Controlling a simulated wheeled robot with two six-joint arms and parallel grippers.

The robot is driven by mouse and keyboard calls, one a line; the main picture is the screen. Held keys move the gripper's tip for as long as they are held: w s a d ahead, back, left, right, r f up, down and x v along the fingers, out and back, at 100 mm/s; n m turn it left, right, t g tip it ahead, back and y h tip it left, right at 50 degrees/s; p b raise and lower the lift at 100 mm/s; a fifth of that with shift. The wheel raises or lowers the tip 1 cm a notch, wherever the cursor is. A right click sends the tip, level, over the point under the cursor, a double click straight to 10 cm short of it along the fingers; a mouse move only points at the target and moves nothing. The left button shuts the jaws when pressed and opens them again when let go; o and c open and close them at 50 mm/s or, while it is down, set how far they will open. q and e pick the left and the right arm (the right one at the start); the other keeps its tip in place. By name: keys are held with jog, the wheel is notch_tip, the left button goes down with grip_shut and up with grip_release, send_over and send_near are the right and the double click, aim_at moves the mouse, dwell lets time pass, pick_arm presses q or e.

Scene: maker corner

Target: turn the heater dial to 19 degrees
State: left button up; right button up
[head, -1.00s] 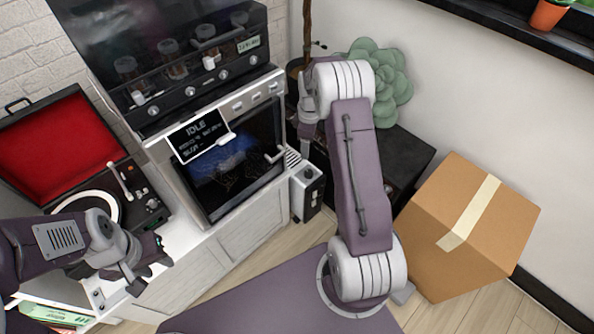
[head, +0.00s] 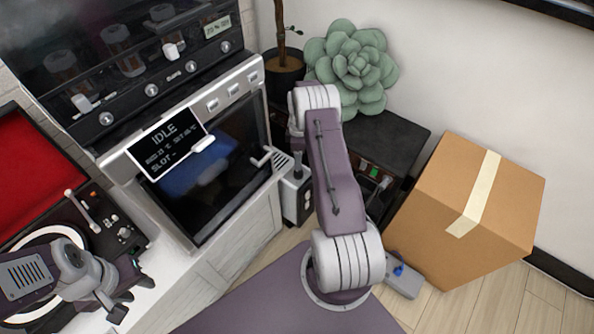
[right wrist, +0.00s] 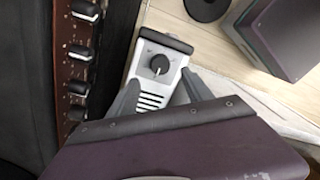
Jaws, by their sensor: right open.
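The heater (head: 291,203) is a small pale box with a slotted top, on the floor beside the white cabinet. In the right wrist view its top shows a round black dial (right wrist: 159,64) with a light pointer mark, above vent slots. The dial's scale is too small to read. My right gripper (right wrist: 160,92) is open above the heater, its fingers on either side of the slotted part and the dial just beyond them. I see no contact with the dial. In the head view my arm partly hides this area. My left gripper (head: 132,297) is open and empty near the record player.
A cardboard box (head: 445,200) stands right of my right arm. A low dark cabinet (head: 405,140) with a succulent (head: 352,62) is behind it. The oven (head: 215,165) with an IDLE display (head: 165,143) and the record player (head: 100,225) are left.

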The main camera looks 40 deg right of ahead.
aim_at(298, 174)
notch_tip(298, 174, down, 8)
jog(key=shift+s+a+r+b, duration=0.1)
jog(key=shift+a+b, duration=0.05)
jog(key=shift+b, duration=1.05)
grip_shut()
